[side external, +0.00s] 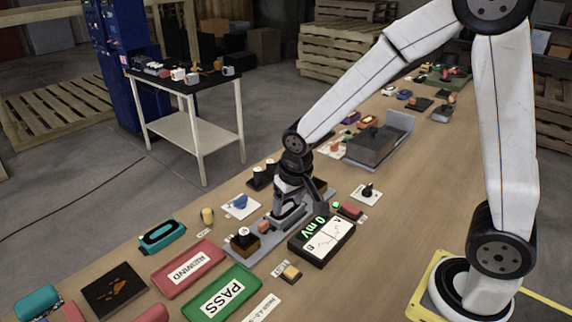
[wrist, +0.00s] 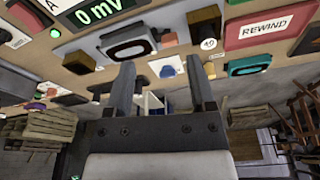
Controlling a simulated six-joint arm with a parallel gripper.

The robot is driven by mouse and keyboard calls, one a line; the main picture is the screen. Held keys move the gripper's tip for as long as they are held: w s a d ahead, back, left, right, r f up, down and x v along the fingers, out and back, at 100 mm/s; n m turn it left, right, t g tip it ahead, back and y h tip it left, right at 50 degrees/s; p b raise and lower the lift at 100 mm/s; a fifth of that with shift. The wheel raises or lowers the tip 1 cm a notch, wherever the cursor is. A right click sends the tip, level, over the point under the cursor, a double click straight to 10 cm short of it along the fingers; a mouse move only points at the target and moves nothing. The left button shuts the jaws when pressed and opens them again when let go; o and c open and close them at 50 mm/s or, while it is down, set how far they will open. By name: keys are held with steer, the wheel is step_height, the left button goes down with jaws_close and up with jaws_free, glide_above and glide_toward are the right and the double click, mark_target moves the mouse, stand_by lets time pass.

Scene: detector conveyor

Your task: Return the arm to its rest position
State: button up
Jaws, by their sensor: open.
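My gripper (side external: 296,200) is low over the middle of the wooden table in the side view, pointing down beside the meter reading 0 mV (side external: 324,240). In the wrist view its two fingers (wrist: 160,76) stand apart with nothing held between them. The grey conveyor unit (side external: 265,240) lies under and beside the gripper, and its exact contact with the fingers is hidden. The meter also shows at the top of the wrist view (wrist: 98,12).
A green PASS tray (side external: 243,274) and a red REWIND tray (side external: 168,280) lie in front. A black knob on a white plate (side external: 367,194) is right of the gripper. A grey box (side external: 374,143) stands farther back. Open air lies above the table.

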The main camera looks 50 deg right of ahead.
steer(key=s+d+n, duration=0.1)
steer(key=s+n, duration=0.1)
steer(key=s, duration=0.7)
steer(key=shift+s+d+f, duration=0.3)
steer(key=shift+s+d, duration=0.05)
steer(key=shift+s, duration=0.05)
stand_by(0.9)
